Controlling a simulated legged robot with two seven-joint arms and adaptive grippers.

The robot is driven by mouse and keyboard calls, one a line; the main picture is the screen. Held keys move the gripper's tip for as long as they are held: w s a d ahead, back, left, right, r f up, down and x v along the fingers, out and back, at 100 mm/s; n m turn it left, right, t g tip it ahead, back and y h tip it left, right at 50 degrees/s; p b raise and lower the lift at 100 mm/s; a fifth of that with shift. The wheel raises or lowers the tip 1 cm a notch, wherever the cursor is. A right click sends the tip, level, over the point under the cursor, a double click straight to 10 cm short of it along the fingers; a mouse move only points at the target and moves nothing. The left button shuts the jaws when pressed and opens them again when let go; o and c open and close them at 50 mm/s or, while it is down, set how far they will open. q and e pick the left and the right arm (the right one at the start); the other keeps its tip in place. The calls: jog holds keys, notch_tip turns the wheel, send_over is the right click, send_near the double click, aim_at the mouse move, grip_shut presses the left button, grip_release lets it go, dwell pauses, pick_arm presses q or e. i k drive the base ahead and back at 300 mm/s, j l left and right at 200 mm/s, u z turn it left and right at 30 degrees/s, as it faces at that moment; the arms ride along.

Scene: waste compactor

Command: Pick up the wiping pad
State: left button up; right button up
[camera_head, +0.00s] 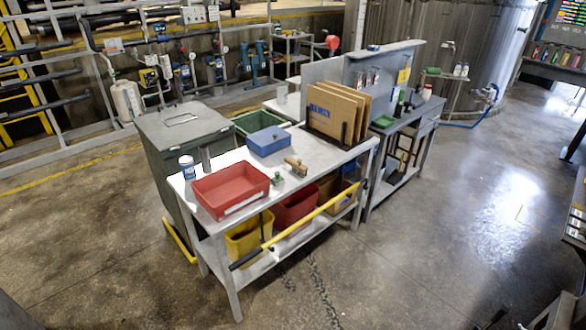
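A grey metal work table (325,160) stands in the middle of the view. On its top lie a small brown block-like item (296,166) and a small green and pale item (277,178). They lie between the red tray (232,190) and the upright cardboard sheets (338,110). Both are too small to identify surely, and I cannot tell which of them, if either, is the wiping pad. Neither is held. I make out no left or right gripper in the view.
A blue box (268,141) and a white-and-blue bottle (187,167) also stand on the table. A yellow bar (310,217) runs along its front, with yellow and red bins below. A grey bin (182,128) adjoins the left. The floor (420,250) at right is open.

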aim_at(277, 179)
jog(key=i+l+z, duration=0.1)
jog(key=i+z, duration=0.3)
jog(key=i, duration=0.2)
jog(key=i+j+z, duration=0.1)
jog(key=i+z, duration=0.25)
jog(key=i, duration=0.2)
jog(key=i+l+u, duration=0.15)
jog(key=i+u, duration=0.25)
jog(key=i+l+u, duration=0.35)
jog(key=i, duration=0.2)
